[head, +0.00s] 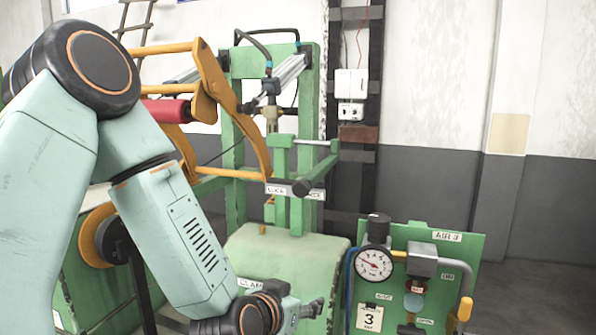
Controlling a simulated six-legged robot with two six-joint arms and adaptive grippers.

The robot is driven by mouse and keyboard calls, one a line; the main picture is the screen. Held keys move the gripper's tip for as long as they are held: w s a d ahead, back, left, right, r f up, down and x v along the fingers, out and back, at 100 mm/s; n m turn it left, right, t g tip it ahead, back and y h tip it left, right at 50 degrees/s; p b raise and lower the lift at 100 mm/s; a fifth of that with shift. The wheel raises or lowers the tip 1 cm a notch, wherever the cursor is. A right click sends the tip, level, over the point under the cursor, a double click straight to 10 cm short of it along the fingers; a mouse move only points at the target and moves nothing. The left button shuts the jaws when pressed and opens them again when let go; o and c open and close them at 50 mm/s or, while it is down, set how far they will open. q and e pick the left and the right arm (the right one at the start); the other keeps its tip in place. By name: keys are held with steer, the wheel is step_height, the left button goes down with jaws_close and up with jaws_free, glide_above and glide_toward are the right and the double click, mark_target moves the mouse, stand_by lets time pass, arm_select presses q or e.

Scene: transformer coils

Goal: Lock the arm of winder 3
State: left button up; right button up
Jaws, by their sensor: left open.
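The winder is a green machine with an upright frame (310,95). Its orange arm (216,82) curves down from the upper left toward the green bracket. A green panel marked AIR 3 (447,237) stands at the right, with a tag showing 3 (369,318). My left gripper (316,308) is open and empty. My right gripper is out of view.
A red roller (168,110) is at the left, partly hidden by my left arm. A white box (351,82) hangs on a dark post. The floor at right looks clear.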

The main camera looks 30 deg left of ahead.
mark_target(299, 189)
arm_select(q)
steer(key=w+a+r+n+t+y, duration=0.1)
steer(key=a+r+t+y, duration=0.15)
steer(key=r, duration=0.65)
steer(key=w+a+r+n+t+y, duration=0.1)
steer(key=w+a+r+t, duration=0.15)
steer(key=r, duration=0.65)
steer(key=shift+h, duration=0.25)
steer(key=w, duration=0.4)
steer(key=shift+w+d+r+p, duration=0.15)
steer(key=shift+w+r+p, duration=0.1)
steer(key=shift+w+p, duration=0.1)
steer(key=shift+w+a+f, duration=0.15)
steer(key=shift+w+a, duration=0.45)
steer(key=shift+w, duration=0.1)
steer(key=shift+w+a, duration=0.1)
steer(key=shift+a, duration=0.3)
steer(key=shift+d, duration=0.35)
steer(key=shift+w+d, duration=0.1)
steer(key=shift+d, duration=0.2)
steer(key=shift+c, duration=1.1)
steer(key=shift+a, duration=0.5)
steer(key=c, duration=0.6)
steer(key=shift+d, duration=0.25)
jaws_close()
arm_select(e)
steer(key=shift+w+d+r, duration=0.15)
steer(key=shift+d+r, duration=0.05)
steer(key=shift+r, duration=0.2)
